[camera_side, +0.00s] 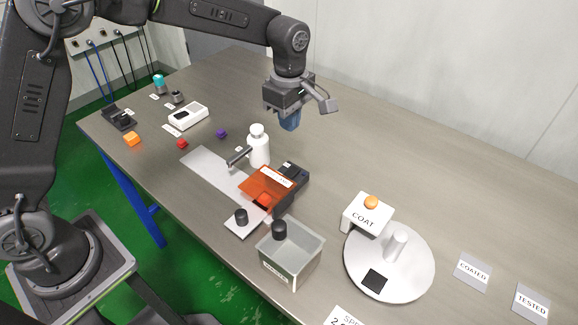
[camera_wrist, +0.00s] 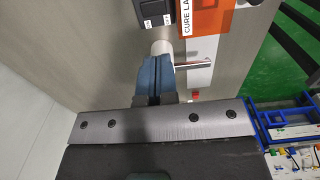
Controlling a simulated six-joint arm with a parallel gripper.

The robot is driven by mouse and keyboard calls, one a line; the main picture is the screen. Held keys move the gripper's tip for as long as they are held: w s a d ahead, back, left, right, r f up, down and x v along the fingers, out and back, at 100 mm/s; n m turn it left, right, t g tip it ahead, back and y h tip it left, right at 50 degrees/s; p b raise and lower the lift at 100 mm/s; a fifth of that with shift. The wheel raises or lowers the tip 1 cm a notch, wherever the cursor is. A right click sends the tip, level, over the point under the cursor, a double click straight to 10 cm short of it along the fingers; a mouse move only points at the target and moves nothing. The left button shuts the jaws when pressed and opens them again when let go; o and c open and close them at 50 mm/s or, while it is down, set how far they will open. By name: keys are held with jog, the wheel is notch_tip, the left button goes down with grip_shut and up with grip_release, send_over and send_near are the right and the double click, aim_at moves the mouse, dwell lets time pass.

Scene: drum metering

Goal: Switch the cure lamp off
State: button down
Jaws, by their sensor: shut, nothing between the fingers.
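The cure lamp's orange hood (camera_side: 262,184) stands mid-table with a white label strip. In the wrist view the orange hood (camera_wrist: 212,22) is at the top edge, its "CURE LA..." label cut off. A dark switch box (camera_side: 293,172) adjoins the hood's back right; it also shows in the wrist view (camera_wrist: 156,8) with two small labels, too small to read. I cannot tell which way the switch is set. My gripper (camera_side: 289,123) is shut and empty, above the table behind the lamp. Its blue fingertips (camera_wrist: 156,62) point down.
A white bottle (camera_side: 258,150) with a grey spout stands close behind the lamp. In front are a small plate (camera_side: 233,231) with a black cylinder and a grey bin (camera_side: 302,262). A COAT stand (camera_side: 366,214) and round turntable (camera_side: 414,273) are at right.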

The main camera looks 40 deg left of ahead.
aim_at(293, 171)
jog(key=shift+f, duration=0.1)
notch_tip(293, 171, down, 14)
jog(key=shift+r, duration=0.1)
dwell(0.4)
jog(key=shift+s+f, duration=0.15)
jog(key=shift+f, duration=0.15)
dwell(0.4)
jog(key=shift+w+r, duration=0.25)
jog(key=shift+w, duration=0.6)
jog(key=shift+r, duration=0.1)
